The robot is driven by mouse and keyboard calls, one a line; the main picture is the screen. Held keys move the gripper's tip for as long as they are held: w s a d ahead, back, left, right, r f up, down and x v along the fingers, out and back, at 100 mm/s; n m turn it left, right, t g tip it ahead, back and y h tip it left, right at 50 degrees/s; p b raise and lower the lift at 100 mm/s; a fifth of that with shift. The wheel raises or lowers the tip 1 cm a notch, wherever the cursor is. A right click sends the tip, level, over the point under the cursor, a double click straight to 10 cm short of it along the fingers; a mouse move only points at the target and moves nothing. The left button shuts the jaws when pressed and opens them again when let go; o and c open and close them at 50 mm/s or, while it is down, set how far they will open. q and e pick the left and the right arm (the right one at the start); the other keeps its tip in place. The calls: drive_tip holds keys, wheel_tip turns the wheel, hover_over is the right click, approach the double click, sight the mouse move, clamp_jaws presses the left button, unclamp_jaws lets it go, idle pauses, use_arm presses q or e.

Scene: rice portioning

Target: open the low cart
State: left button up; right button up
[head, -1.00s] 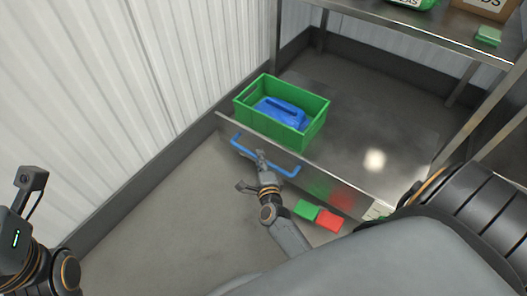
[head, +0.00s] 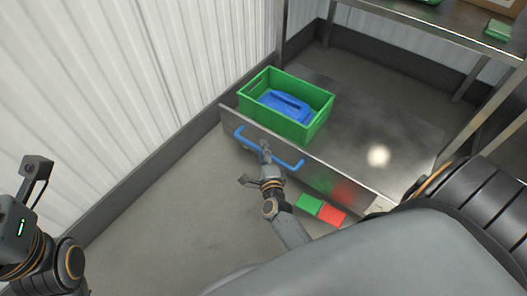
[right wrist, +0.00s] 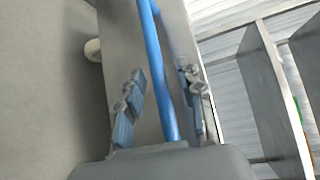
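The low cart (head: 362,183) is a flat shiny metal platform close to the floor, under a shelf, with an upright front panel. A blue bar handle (head: 290,162) runs along that panel, and shows as a blue rod in the right wrist view (right wrist: 157,60). My right gripper (head: 256,164) is at the handle. In the right wrist view its two fingers (right wrist: 160,98) stand on either side of the rod, with gaps, so it is open around it. My left arm shows at the left edge; its fingers cannot be made out.
A green crate (head: 315,128) holding a blue item (head: 285,104) stands on the cart's left end. A green square (head: 309,204) and a red square (head: 331,215) lie on the floor before the panel. A metal shelf (head: 440,32) stands above; a corrugated wall (head: 130,80) is left.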

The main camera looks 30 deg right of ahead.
drive_tip(key=f+v, duration=0.1)
drive_tip(key=v, duration=0.7)
drive_tip(key=shift+r, duration=0.4)
drive_tip(key=shift+a, duration=0.1)
